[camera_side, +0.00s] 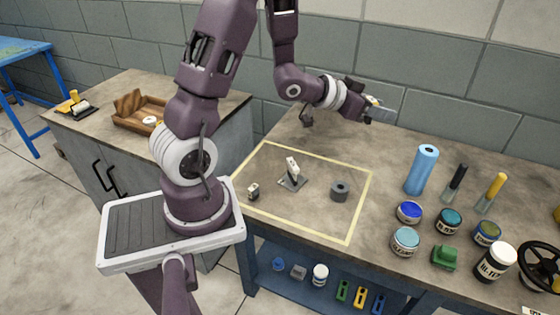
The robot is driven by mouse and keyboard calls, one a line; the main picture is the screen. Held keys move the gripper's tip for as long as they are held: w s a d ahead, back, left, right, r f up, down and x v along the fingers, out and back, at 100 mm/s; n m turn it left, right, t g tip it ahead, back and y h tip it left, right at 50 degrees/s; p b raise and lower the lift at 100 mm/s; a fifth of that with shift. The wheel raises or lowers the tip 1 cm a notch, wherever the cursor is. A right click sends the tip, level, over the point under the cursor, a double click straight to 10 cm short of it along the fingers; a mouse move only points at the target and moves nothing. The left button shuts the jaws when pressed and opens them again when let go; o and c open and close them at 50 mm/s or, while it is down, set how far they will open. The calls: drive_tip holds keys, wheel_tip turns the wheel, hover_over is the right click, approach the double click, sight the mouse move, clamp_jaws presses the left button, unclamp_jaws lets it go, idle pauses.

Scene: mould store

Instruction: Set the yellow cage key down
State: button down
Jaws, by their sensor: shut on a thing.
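My gripper (373,110) is at the end of the arm, above the back of the bench near the block wall. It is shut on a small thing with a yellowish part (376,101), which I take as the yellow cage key. The jaws hide most of it, and its shape is too small to make out. It is held in the air, clear of the bench top (400,138).
Coloured tags (360,297) sit on the lower shelf.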

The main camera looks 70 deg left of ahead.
drive_tip(key=s+a+f+n+g+y, duration=0.1)
drive_tip(key=a+f+n+y, duration=0.35)
drive_tip(key=a, duration=0.55)
drive_tip(key=s+a+f+n+g+y, duration=0.1)
drive_tip(key=a+f+n+g+y, duration=0.3)
drive_tip(key=a, duration=0.6)
drive_tip(key=s+a+f+n+g+y, duration=0.3)
drive_tip(key=s+a+f+n+y, duration=0.15)
drive_tip(key=s+a+f, duration=0.7)
drive_tip(key=shift+n+g, duration=0.3)
drive_tip(key=shift+n, duration=0.1)
drive_tip(key=a+f, duration=0.1)
drive_tip(key=f, duration=0.2)
drive_tip(key=s+a+f, duration=0.1)
drive_tip(key=f, duration=0.2)
drive_tip(key=a+f, duration=0.1)
drive_tip(key=f, duration=0.2)
drive_tip(key=shift+s, duration=0.35)
drive_tip(key=shift+f, duration=0.1)
drive_tip(key=shift+f, duration=0.35)
drive_tip(key=shift+f, duration=0.1)
